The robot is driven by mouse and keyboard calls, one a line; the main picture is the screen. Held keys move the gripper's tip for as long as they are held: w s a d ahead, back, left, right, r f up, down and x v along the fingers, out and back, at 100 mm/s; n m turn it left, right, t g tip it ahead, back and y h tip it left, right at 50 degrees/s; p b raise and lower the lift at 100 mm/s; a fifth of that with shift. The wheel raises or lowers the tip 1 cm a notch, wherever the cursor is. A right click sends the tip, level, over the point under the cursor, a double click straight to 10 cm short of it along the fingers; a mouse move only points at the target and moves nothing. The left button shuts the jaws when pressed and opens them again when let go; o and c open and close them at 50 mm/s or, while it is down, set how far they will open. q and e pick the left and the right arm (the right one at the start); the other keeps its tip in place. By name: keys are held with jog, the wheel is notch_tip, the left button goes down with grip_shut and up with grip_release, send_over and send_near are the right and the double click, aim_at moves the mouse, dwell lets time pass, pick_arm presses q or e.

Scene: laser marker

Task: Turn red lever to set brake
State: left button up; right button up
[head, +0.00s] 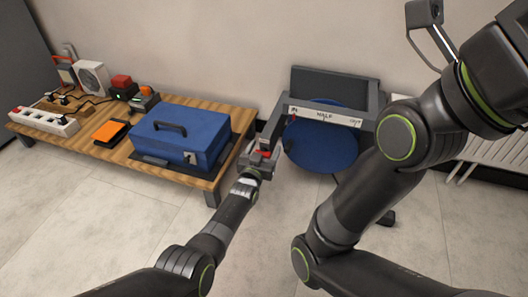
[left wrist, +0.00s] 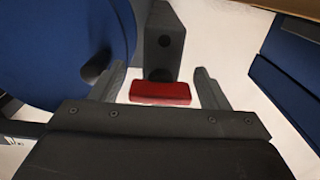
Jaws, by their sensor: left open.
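The red lever (head: 265,153) is a small red block beside the left side of a blue-seated, dark-framed chair-like object (head: 318,150). In the left wrist view the red lever (left wrist: 160,92) lies between the two fingertips of my left gripper (left wrist: 160,84), in front of a dark grey post (left wrist: 164,42). Clear gaps show between the lever and both fingers. My left gripper (head: 258,160) is open. It partly hides the lever in the head view. My right arm crosses the right side, and its gripper is out of view.
A white strip marked "HALF" (head: 324,116), with a small red mark, runs across the chair-like object. A low wooden table (head: 205,112) stands to the left, bearing a blue toolbox (head: 180,137), a power strip (head: 43,121) and other items. Floor in front is clear.

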pick_arm(q)
jog(key=shift+c, duration=0.3)
jog(key=c, duration=0.9)
jog(key=shift+m+b, duration=0.35)
jog(key=shift+m, duration=1.05)
jog(key=o, duration=1)
jog(key=shift+c, duration=0.2)
